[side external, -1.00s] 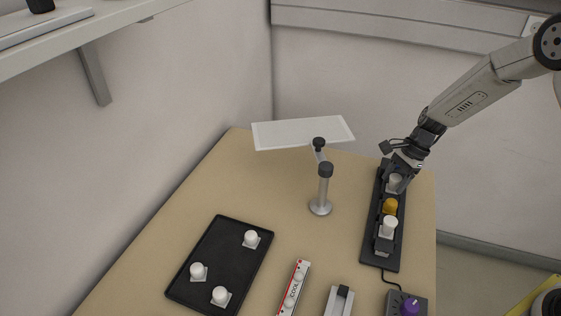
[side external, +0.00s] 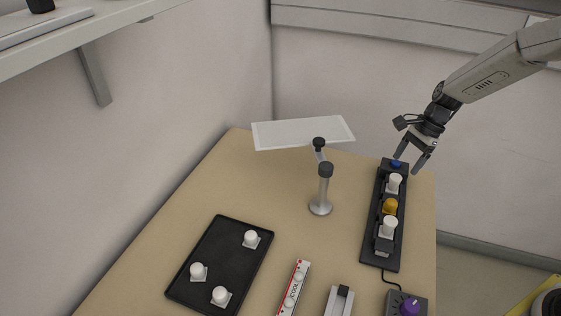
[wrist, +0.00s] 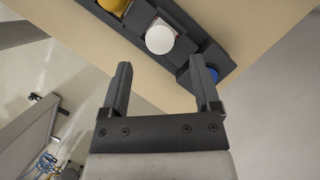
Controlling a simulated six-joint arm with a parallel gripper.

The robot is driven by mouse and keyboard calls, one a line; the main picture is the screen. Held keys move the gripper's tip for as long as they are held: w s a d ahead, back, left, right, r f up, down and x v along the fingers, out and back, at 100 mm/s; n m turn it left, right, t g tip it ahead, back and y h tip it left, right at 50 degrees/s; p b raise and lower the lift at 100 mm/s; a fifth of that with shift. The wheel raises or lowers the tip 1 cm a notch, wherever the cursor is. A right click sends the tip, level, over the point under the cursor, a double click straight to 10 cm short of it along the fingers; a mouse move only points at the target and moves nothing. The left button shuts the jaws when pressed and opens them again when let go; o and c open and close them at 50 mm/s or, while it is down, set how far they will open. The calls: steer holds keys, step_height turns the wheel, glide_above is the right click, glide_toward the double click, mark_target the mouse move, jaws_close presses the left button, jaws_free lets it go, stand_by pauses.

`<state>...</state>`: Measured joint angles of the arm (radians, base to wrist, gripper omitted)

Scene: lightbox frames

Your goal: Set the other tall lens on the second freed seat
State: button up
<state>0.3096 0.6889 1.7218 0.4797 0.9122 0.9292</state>
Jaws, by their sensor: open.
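A black strip (side external: 370,250) on the right of the table holds a row of lenses. A white lens (side external: 394,184) stands upright toward its far end; it also shows in the wrist view (wrist: 160,39). An amber lens (side external: 390,206) is nearer, then a taller-looking white lens (side external: 389,227). A small blue piece (side external: 396,164) sits at the far end. My gripper (side external: 407,165) is open and empty, by the strip's far end and apart from the white lens. In the wrist view its two fingers (wrist: 160,62) are spread with nothing between them.
A black tray (side external: 215,250) at left holds three white pieces on square bases. A lamp-like stand (side external: 323,190) with a white panel (side external: 300,132) stands mid-table. A red and white bar (side external: 294,290), a grey holder (side external: 339,302) and a purple-knobbed box (side external: 407,305) are in front.

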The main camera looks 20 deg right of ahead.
steer(key=shift+v, duration=2.9)
steer(key=shift+a, duration=0.1)
steer(key=s+a+n+t+h, duration=0.1)
steer(key=s+a+n, duration=0.3)
steer(key=s+n, duration=0.4)
steer(key=s+a+n+t+h, duration=0.1)
steer(key=s+a+n+h, duration=0.2)
steer(key=s+n, duration=0.6)
steer(key=a+n, duration=0.1)
steer(key=a, duration=0.1)
steer(key=shift+a+f+t, duration=0.3)
steer(key=shift+a+f, duration=0.05)
steer(key=shift+c, duration=0.2)
